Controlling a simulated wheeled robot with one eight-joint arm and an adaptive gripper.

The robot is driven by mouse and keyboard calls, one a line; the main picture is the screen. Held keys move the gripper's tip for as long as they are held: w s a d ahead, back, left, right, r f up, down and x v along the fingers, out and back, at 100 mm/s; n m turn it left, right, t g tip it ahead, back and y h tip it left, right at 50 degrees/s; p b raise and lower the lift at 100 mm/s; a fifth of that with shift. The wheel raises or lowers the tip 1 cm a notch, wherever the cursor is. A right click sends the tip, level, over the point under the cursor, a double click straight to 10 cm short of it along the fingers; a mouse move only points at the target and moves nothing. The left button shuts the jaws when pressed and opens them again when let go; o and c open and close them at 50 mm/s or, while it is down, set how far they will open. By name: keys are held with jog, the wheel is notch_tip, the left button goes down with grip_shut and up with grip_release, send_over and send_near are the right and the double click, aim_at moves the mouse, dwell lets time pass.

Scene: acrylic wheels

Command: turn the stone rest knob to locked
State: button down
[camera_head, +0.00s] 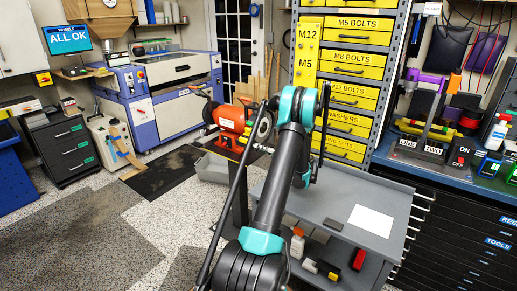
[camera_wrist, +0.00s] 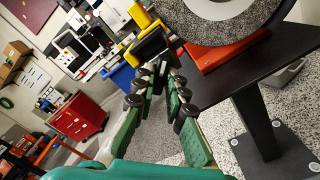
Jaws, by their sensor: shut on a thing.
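The bench grinder (camera_head: 229,117) is red and stands on a dark pedestal in the head view. In the wrist view its grey stone wheel (camera_wrist: 222,12) sits above a red rest (camera_wrist: 225,52) on a black plate. My gripper (camera_wrist: 158,70) reaches up beside the plate's left edge, its green and black fingers closed around a small dark part. That part (camera_wrist: 150,44), which looks like the stone rest knob, shows just beyond the fingertips. The fingers cover most of it, so its turned position cannot be told. In the head view my arm hides the gripper's contact.
The black plate (camera_wrist: 255,62) and its pedestal post (camera_wrist: 257,120) are close on the gripper's right. A grey cart (camera_head: 325,205) stands right of my arm, with yellow drawers (camera_head: 350,92) behind. A blue and white machine (camera_head: 165,90) is at left. Speckled floor (camera_head: 100,225) is open at left.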

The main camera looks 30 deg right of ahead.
jog(key=m, duration=0.4)
jog(key=c, duration=1.4)
grip_release()
jog(key=shift+c, duration=0.2)
jog(key=v, duration=0.7)
jog(key=shift+s, duration=0.1)
